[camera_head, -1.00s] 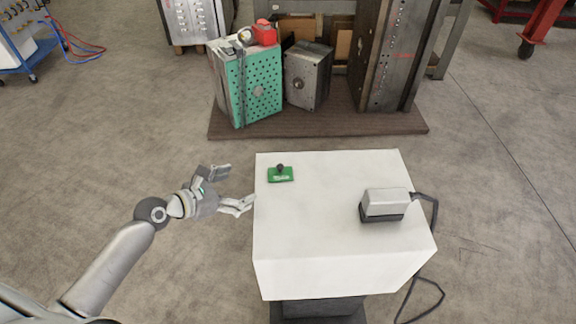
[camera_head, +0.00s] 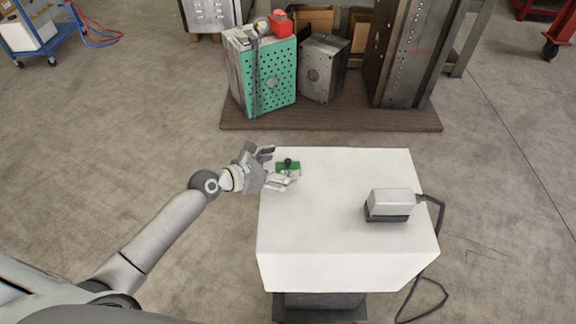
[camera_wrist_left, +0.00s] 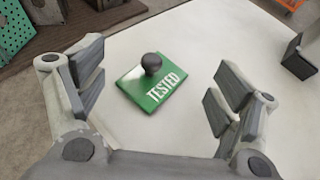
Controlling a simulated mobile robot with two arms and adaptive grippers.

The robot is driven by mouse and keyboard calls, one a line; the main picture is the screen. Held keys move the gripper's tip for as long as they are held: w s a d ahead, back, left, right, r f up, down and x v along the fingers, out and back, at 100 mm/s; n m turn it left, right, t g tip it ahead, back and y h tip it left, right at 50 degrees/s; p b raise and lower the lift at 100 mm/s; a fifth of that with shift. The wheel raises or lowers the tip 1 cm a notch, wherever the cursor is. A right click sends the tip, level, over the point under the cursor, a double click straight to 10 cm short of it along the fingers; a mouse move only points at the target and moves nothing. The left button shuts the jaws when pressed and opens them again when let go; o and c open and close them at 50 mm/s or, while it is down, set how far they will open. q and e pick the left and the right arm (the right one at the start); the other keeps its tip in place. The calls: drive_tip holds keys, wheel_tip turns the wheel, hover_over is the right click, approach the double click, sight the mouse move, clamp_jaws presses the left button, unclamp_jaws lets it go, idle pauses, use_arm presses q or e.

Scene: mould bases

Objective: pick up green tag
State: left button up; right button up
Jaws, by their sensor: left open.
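The green tag (camera_head: 290,168) lies flat near the far left corner of the white table (camera_head: 335,225). In the left wrist view the green tag (camera_wrist_left: 155,88) shows the white word "TESTED" and a dark round knob standing on it. My left gripper (camera_head: 277,167) is open at the table's left edge, its fingers at either side of the tag. In the left wrist view the left gripper (camera_wrist_left: 155,90) has its fingers spread, with the tag between and beyond them, apart from both. My right gripper is in neither view.
A grey device with a black base (camera_head: 390,204) stands at the table's right side, its cable hanging over the edge. Behind the table, a green perforated mould base (camera_head: 270,78) and grey blocks stand on a brown mat (camera_head: 330,122). The table's middle is clear.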

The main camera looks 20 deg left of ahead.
use_arm(q)
drive_tip(key=shift+x, duration=1.1)
drive_tip(key=c, duration=1.1)
drive_tip(key=shift+s+f, duration=0.1)
drive_tip(key=shift+s, duration=0.05)
drive_tip(key=shift+c, duration=1.1)
